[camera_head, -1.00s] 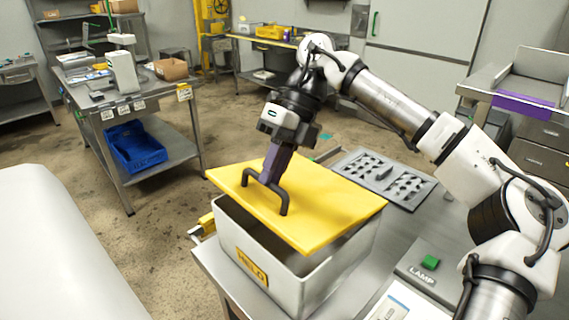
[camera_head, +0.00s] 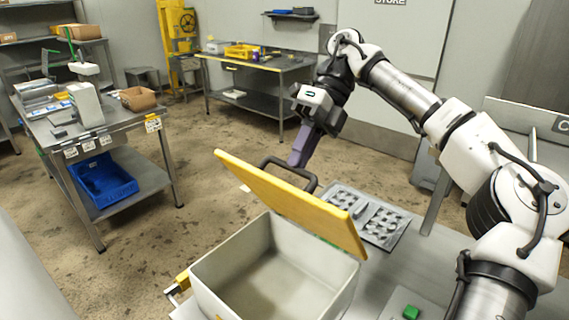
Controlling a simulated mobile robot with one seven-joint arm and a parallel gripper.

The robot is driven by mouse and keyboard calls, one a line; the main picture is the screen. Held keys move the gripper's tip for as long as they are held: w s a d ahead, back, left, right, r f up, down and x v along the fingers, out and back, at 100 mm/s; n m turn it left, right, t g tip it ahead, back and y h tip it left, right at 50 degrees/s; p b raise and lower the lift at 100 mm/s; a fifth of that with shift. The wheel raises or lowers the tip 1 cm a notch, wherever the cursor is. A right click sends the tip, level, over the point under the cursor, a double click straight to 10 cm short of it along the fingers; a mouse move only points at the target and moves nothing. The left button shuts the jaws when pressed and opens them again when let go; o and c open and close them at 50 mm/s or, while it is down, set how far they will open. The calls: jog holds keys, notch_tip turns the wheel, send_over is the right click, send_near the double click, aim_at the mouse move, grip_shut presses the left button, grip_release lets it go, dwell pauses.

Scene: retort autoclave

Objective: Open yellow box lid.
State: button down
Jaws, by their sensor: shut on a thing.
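The yellow lid (camera_head: 285,200) is tilted steeply up at the far side of the grey-white box (camera_head: 235,268), with its underside towards me. The box's inside shows and looks empty. The lid's dark loop handle (camera_head: 283,163) sticks out on the far side. My gripper (camera_head: 300,158) is shut on the handle, behind the lid's upper edge. The fingertips are partly hidden, and so is the lower part of the handle. The lid's lower edge lies close to the box's back rim; the contact there is hard to make out.
A grey tray with round recesses (camera_head: 385,222) lies on the metal bench behind the box. A green button (camera_head: 410,312) is at the front right. A steel trolley with a blue crate (camera_head: 103,182) stands left. A workbench (camera_head: 262,62) stands at the back. The floor between is clear.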

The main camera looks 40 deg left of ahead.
jog(key=shift+w+d+f, duration=0.1)
jog(key=shift+w+f, duration=0.05)
jog(key=shift+w, duration=0.5)
jog(key=shift+w+d+f, duration=0.1)
jog(key=shift+w+d, duration=0.05)
jog(key=shift+w, duration=0.45)
jog(key=shift+w+d+f, duration=0.1)
jog(key=shift+w+f, duration=0.05)
jog(key=shift+w, duration=0.5)
jog(key=c, duration=1.8)
grip_release()
jog(key=o, duration=0.3)
jog(key=shift+w+a+f, duration=0.1)
jog(key=shift+w+f, duration=0.15)
jog(key=shift+w, duration=0.1)
jog(key=shift+o, duration=0.2)
jog(key=shift+s+r, duration=0.1)
jog(key=shift+r, duration=0.05)
jog(key=shift+r, duration=0.15)
